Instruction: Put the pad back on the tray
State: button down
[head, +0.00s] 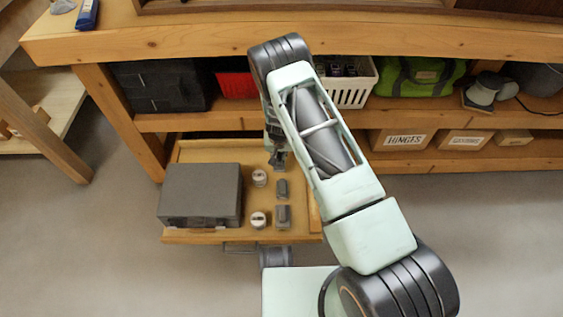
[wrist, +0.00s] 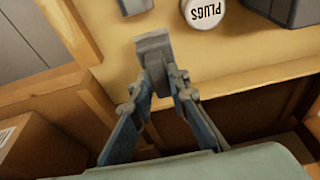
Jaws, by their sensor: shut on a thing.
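My gripper (wrist: 160,75) is shut on a small grey block, which I take to be the pad (wrist: 153,42), at the far end of the pulled-out wooden tray (head: 195,238). The gripper also shows in the head view (head: 277,160), partly behind my arm. I cannot tell whether the pad touches the tray's floor. Two other grey blocks, a nearer one (head: 283,216) and a farther one (head: 282,188), sit in a row on the tray. The farther one shows at the wrist view's top edge (wrist: 133,5).
A large grey case (head: 202,193) fills the tray's left. Shelves with boxes (head: 402,139) lie behind.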

aim_at(281, 158)
jog(key=w+f, duration=0.1)
jog(key=w+f+b, duration=0.1)
jog(key=f, duration=0.1)
jog(key=shift+w+d, duration=0.2)
jog(key=shift+d, duration=0.2)
jog(key=x, duration=0.1)
jog(key=b+x, duration=0.1)
jog(key=x, duration=0.1)
jog(key=shift+s+f, duration=0.2)
jog(key=shift+s, duration=0.05)
jog(key=shift+r, duration=0.1)
jog(key=c, duration=1.8)
grip_release()
jog(key=shift+f, duration=0.2)
jog(key=shift+c, duration=0.2)
jog(key=p+v, duration=0.4)
jog(key=v, duration=0.8)
jog(key=shift+s+r, duration=0.1)
jog(key=shift+r, duration=0.05)
